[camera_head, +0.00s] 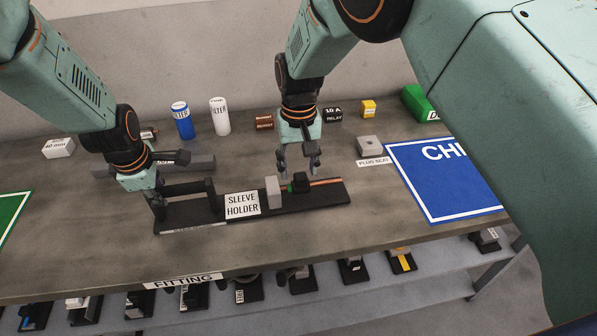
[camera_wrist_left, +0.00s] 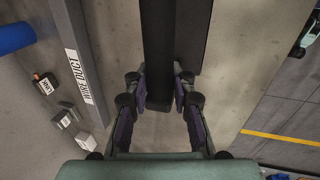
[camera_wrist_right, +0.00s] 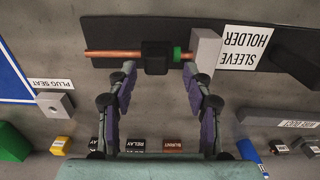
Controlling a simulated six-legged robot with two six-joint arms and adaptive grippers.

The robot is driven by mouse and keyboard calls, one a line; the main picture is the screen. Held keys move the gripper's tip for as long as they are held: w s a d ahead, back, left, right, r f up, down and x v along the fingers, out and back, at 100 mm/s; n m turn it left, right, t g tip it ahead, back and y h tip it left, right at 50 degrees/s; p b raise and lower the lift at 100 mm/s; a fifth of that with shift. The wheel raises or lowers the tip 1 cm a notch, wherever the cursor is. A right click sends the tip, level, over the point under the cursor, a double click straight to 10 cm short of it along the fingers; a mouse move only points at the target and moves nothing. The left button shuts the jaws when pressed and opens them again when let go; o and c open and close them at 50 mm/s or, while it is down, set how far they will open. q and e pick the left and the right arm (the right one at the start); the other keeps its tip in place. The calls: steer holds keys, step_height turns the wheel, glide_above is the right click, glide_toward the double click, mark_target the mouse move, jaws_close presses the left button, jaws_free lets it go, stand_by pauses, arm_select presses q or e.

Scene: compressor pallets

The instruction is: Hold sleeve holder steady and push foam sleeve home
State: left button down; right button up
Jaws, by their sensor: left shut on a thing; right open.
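The black sleeve holder (camera_head: 240,222) lies along the table's front with a raised black bar at its left end. My left gripper (camera_head: 157,200) is shut on this bar; the left wrist view (camera_wrist_left: 158,75) shows the bar between its fingers. At the holder's right, a copper pipe (camera_wrist_right: 108,54) carries a black block-like piece (camera_wrist_right: 156,58), seemingly the foam sleeve, and a green ring (camera_wrist_right: 177,54). A grey block (camera_wrist_right: 206,48) stands beside the ring. My right gripper (camera_head: 300,172) is open above the sleeve, fingers to either side; I cannot tell whether they touch it.
A blue mat (camera_head: 440,180) lies right of the holder, with a grey plug seat (camera_head: 369,145) nearby. A green block (camera_head: 420,103), yellow block (camera_head: 368,108), and white (camera_head: 220,117) and blue (camera_head: 182,121) cylinders stand behind.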

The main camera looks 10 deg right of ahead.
mark_target(298, 175)
arm_select(q)
steer(key=shift+s, duration=0.15)
arm_select(e)
step_height(298, 175, up, 10)
steer(key=shift+f, duration=0.2)
steer(key=shift+s, duration=0.1)
stand_by(0.7)
arm_select(q)
steer(key=c, duration=1.5)
jaws_free()
steer(key=o, duration=0.4)
steer(key=shift+w, duration=0.25)
steer(key=shift+s, duration=0.1)
steer(key=shift+r, duration=0.1)
